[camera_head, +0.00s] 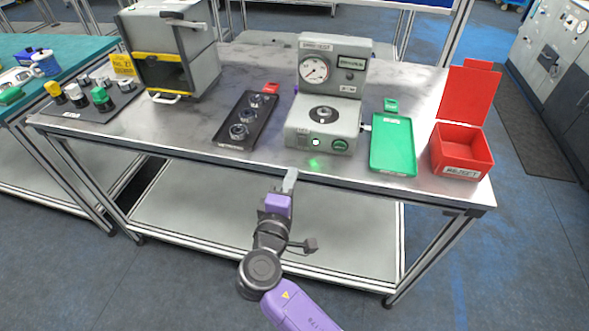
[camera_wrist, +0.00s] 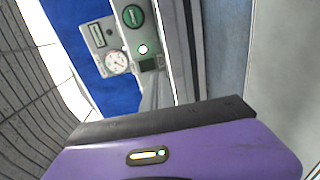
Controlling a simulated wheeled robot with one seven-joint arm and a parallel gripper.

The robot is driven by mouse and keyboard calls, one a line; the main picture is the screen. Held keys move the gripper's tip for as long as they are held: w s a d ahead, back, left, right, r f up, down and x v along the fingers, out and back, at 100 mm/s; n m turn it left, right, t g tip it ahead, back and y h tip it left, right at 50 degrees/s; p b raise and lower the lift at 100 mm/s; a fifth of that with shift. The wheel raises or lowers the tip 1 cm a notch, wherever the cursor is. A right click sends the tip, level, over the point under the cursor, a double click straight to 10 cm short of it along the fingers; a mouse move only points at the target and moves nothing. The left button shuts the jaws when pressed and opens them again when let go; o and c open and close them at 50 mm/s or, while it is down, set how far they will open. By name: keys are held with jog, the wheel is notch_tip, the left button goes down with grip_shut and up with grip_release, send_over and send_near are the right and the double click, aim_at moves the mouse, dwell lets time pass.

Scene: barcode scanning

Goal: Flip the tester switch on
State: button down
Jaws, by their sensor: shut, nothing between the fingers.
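The grey tester (camera_head: 323,105) stands on the metal table, with a round dial gauge and a small dark display on its upright back. My gripper (camera_head: 290,178) is shut and empty, just before the table's front edge, apart from the tester.
A black tray (camera_head: 233,143) with several round metal parts lies left of the tester. A green tray (camera_head: 393,156) and an open red box (camera_head: 461,150) stand to its right. A grey and yellow machine (camera_head: 168,60) is at the back left. The table edge lies close to my gripper.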

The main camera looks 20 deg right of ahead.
jog(key=v, duration=0.6)
jog(key=shift+f+b, duration=0.45)
jog(key=shift+f, duration=0.2)
jog(key=shift+s, duration=0.1)
